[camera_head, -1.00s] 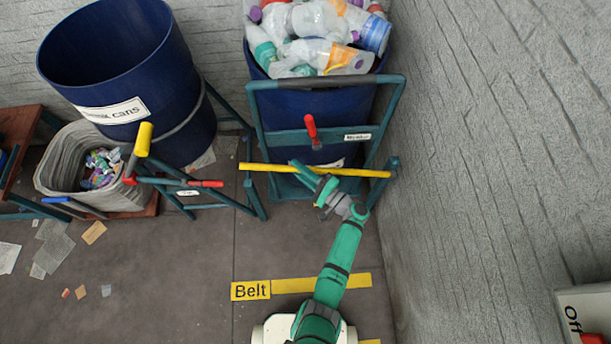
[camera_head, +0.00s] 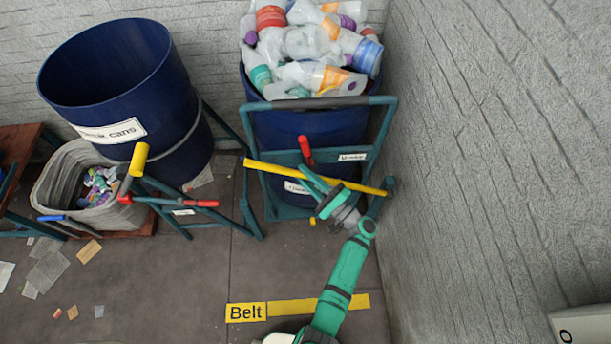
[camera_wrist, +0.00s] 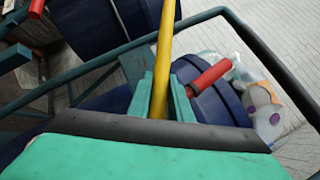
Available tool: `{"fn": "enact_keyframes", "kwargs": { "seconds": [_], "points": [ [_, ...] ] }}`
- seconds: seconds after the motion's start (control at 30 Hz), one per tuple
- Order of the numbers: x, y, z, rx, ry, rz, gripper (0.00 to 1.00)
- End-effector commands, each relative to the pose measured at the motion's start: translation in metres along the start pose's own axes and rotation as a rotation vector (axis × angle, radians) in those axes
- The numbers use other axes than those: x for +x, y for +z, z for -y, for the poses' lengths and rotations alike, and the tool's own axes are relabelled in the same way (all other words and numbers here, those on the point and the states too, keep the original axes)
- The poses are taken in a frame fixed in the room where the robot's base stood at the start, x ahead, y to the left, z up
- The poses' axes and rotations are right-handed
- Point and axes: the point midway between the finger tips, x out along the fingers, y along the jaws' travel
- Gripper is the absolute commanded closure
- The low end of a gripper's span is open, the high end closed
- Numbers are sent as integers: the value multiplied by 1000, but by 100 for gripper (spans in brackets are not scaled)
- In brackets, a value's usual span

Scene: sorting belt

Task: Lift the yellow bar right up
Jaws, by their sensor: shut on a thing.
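The yellow bar (camera_head: 268,168) is a long thin rod lying across the front of the teal frame around the bottle bin. It slants, with its left end higher than its right end, which is close to the frame's right upright. My gripper (camera_head: 308,175) is shut on the bar near its middle. In the wrist view the yellow bar (camera_wrist: 165,50) passes between the two green fingers of my gripper (camera_wrist: 161,100) and runs away from me. The part of the bar behind my palm is hidden there.
A blue bin (camera_head: 310,125) heaped with plastic bottles stands inside the teal frame (camera_head: 392,145). A red handle (camera_head: 305,150) juts out just above the bar. The cans bin (camera_head: 110,70) and a basket (camera_head: 55,190) are at left. A grey wall (camera_head: 490,150) rises close at right.

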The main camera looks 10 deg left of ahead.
Motion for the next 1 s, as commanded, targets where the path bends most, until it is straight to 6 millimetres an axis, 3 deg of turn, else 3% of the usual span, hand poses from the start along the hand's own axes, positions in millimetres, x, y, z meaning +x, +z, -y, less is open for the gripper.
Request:
{"fn": "enact_keyframes", "kwargs": {
  "seconds": [0.1,0.13,0.2,0.63,1.0],
  "points": [
    [0,-2,2,-3,-2,-4,100],
    [0,-2,2,-3,-2,-4,79],
    [0,-1,1,-3,-2,-4,63],
    [-9,-2,1,-2,-2,-6,63],
    [-73,-2,1,-2,-3,-7,63]
  ]
}}
